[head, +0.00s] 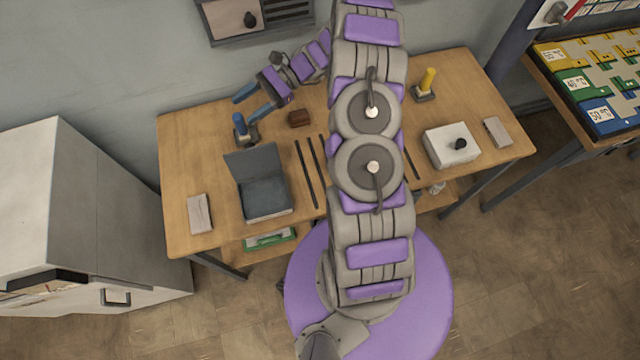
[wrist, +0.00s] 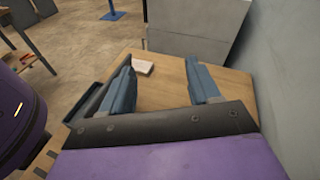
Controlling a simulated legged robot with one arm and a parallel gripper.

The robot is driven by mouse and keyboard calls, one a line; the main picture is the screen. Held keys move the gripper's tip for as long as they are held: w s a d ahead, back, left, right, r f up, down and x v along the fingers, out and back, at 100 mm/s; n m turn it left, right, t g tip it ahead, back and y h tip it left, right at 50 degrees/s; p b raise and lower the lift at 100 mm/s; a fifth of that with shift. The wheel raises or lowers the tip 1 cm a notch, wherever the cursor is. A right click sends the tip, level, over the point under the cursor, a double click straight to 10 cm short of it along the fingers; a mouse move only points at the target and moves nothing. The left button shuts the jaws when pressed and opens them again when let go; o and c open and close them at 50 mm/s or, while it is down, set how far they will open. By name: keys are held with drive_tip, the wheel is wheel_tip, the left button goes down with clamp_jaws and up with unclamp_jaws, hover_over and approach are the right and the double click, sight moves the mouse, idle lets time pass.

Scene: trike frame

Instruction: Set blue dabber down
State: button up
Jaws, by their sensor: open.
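The blue dabber (head: 239,121) stands upright at the back left of the wooden table, seated in a small grey base (head: 246,137). My gripper (head: 243,107) is beside and behind the dabber's top in the head view. Its two blue fingers are spread apart with nothing between them. One finger comes close to the dabber; whether they touch I cannot tell. In the wrist view my gripper (wrist: 157,65) is open and empty above the table, and the dabber does not show there.
An open dark box (head: 266,197) stands in front of the dabber, with a pale block (head: 200,213) to its left. A brown block (head: 299,118) lies right of the dabber. A yellow dabber (head: 428,79) and white box (head: 452,145) stand farther right. A wall is behind.

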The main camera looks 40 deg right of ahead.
drive_tip(key=s+a+r+n+g+h, duration=0.2)
drive_tip(key=s+a+r+n+h, duration=0.3)
drive_tip(key=s, duration=0.4)
drive_tip(key=s+a+r+n+g+h, duration=0.3)
drive_tip(key=s+a+r+n, duration=0.1)
drive_tip(key=s+r, duration=0.4)
drive_tip(key=s+d+r+n+t+h, duration=0.1)
drive_tip(key=s+d+n+h, duration=0.2)
drive_tip(key=s, duration=0.6)
drive_tip(key=s+d+r+n+t+h, duration=0.1)
drive_tip(key=s+d+n+t+h, duration=0.1)
drive_tip(key=s, duration=0.7)
drive_tip(key=shift+d+r+n+h, duration=0.35)
drive_tip(key=shift+d+n+h, duration=0.5)
drive_tip(key=shift+h, duration=0.55)
